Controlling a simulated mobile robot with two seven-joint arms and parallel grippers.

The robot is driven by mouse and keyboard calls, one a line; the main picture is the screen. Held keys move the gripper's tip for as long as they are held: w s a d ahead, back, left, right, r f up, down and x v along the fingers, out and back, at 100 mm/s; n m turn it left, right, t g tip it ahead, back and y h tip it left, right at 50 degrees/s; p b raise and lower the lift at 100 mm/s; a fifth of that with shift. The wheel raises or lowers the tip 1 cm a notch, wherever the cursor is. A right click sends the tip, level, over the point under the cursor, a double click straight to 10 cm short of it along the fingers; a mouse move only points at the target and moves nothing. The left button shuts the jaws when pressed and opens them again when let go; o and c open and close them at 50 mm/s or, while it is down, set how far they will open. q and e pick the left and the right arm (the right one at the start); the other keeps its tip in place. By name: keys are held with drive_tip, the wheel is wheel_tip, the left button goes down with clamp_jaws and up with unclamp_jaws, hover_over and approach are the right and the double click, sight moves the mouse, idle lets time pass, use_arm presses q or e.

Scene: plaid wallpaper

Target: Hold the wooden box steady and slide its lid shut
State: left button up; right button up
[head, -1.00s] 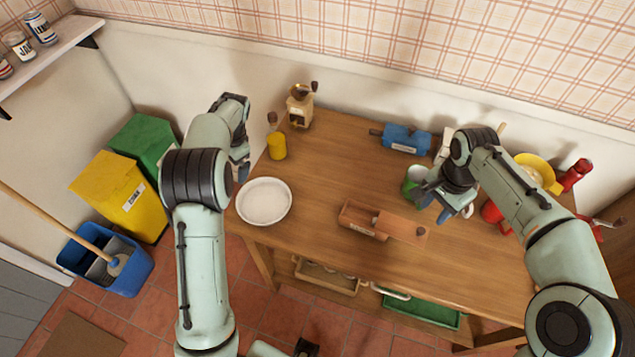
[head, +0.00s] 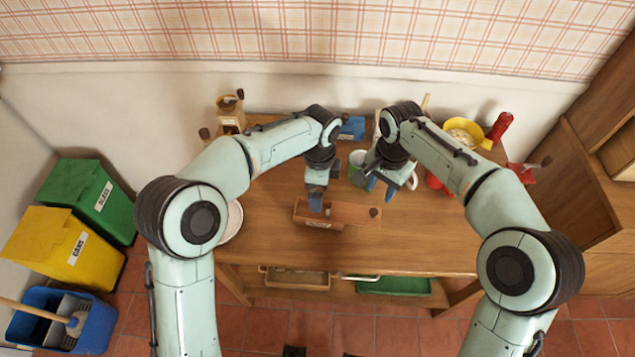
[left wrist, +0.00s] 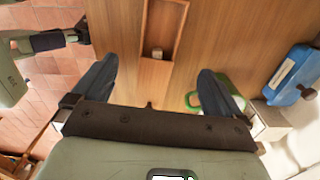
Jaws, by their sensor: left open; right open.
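The wooden box (head: 302,216) lies on the table near its front edge, long side across. Its flat lid (head: 350,213) sticks out past the box's right end and has a dark knob (head: 374,212). My left gripper (head: 316,200) is open above the box and hides part of it. In the left wrist view the open left gripper (left wrist: 155,88) has its fingers on either side of the lid (left wrist: 153,76), and the box (left wrist: 178,25) lies ahead. A small pale piece (left wrist: 157,52) shows in the box by the lid's edge. My right gripper (head: 382,190) is open, behind the lid's right end.
A green mug (head: 358,166) stands behind the box, close to my right gripper. A blue object (head: 351,127) stands farther back. A white plate (head: 233,222) lies at the left, partly behind my left arm. The table (head: 430,235) right of the lid is clear.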

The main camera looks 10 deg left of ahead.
use_arm(q)
wheel_tip(320, 180, down, 13)
drive_tip(key=shift+r, duration=0.2)
idle(0.3)
drive_tip(key=c, duration=1.2)
drive_tip(key=shift+o, duration=0.2)
